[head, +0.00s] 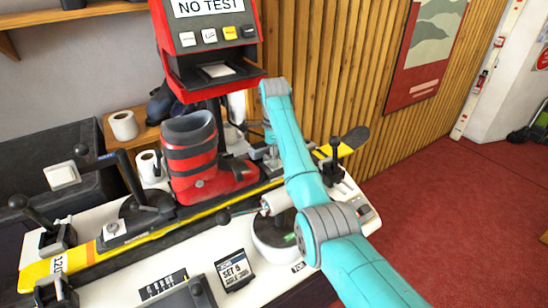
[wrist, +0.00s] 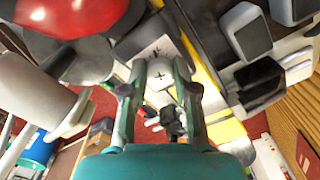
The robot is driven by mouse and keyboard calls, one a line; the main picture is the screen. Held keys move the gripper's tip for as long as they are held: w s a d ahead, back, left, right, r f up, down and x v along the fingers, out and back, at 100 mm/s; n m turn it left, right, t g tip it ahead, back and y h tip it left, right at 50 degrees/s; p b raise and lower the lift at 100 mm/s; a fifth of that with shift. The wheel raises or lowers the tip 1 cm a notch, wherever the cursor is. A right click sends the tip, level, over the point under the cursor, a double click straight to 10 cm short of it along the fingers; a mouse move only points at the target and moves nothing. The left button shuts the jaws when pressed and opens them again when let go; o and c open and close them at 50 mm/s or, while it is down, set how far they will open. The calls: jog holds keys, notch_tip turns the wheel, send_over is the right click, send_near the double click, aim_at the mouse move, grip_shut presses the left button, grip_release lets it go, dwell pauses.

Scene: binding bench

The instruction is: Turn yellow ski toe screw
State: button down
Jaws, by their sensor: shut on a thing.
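The yellow ski (head: 70,266) lies along the bench, and its yellow edge also shows in the wrist view (wrist: 225,131). A red and black ski boot (head: 192,160) stands upright on it. In the head view my gripper (head: 268,143) is at the toe end of the boot, small and partly hidden. In the wrist view my teal gripper (wrist: 159,72) has its two fingers on either side of a pale grey toe screw (wrist: 158,78) with a cross mark, and is shut on it. How far the screw has turned cannot be told.
A red test machine (head: 212,42) with a "NO TEST" screen rises behind the boot. Black-knobbed levers (head: 130,180) and clamps line the white bench (head: 140,265). Paper rolls (head: 124,126) stand behind at left. Red carpet (head: 440,215) at right is clear.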

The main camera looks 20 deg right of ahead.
jog(key=n, duration=1.1)
jog(key=shift+s+n, duration=0.1)
jog(key=shift+n, duration=0.2)
jog(key=n, duration=0.5)
jog(key=shift+d, duration=0.1)
jog(key=n, duration=0.5)
jog(key=shift+n, duration=0.4)
jog(key=c, duration=0.9)
grip_release()
jog(key=shift+s+d, duration=0.1)
